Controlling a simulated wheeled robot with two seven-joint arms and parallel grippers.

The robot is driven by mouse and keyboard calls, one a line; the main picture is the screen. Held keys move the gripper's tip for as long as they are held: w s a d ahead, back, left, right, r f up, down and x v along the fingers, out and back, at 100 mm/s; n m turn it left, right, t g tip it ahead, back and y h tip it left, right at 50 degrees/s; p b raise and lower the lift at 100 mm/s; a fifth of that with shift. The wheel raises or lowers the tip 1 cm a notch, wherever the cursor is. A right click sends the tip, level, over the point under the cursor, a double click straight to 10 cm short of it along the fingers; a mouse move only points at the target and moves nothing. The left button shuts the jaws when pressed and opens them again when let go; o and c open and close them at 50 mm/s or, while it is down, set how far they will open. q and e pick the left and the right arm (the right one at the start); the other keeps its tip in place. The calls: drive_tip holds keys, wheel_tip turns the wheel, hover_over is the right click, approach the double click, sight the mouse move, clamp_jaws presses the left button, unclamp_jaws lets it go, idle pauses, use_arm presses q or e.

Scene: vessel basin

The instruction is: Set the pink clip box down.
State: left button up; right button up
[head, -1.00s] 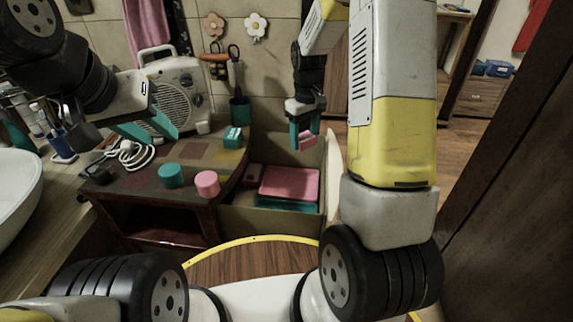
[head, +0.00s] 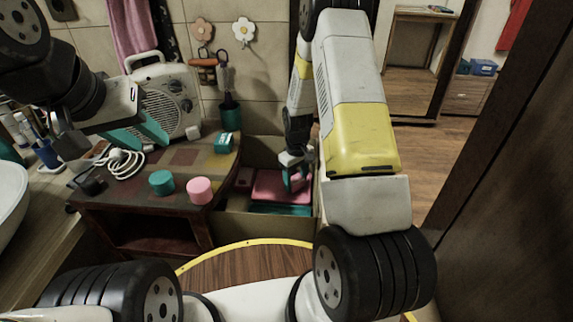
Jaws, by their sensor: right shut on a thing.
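My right gripper (head: 297,180) reaches down into the open bin (head: 265,228) beside the table. Its teal fingers are shut on the small pink clip box (head: 300,182), which is mostly hidden by the fingers. The clip box is just above or touching a larger flat pink box (head: 270,185) in the bin; I cannot tell which. My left gripper (head: 138,134) hangs over the left part of the table, open and empty, with its teal fingers apart.
The bin also holds a teal flat thing (head: 280,209) and a small pink thing (head: 244,178). On the table (head: 180,177) are a teal round box (head: 162,183), a pink round box (head: 200,191), a teal clip box (head: 229,144), a heater (head: 168,100) and a white cable (head: 125,162).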

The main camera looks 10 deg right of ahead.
drive_tip(key=shift+f, duration=0.6)
drive_tip(key=shift+f, duration=0.1)
drive_tip(key=o, duration=1.3)
drive_tip(key=shift+o, duration=0.2)
wheel_tip(320, 180, up, 12)
wheel_tip(320, 180, up, 11)
drive_tip(key=m+t, duration=0.1)
drive_tip(key=t, duration=0.1)
hover_over(296, 180)
drive_tip(key=s, duration=0.3)
drive_tip(key=s+a+r+m+t+y, duration=0.1)
drive_tip(key=s+a+r+m+t, duration=0.1)
drive_tip(key=s+r, duration=0.6)
drive_tip(key=s+a+r+m+t+y, duration=0.1)
drive_tip(key=s+a+r+t, duration=0.1)
drive_tip(key=s+r, duration=0.6)
drive_tip(key=s, duration=0.4)
drive_tip(key=shift+s+r+m, duration=0.3)
drive_tip(key=shift+r+m, duration=0.1)
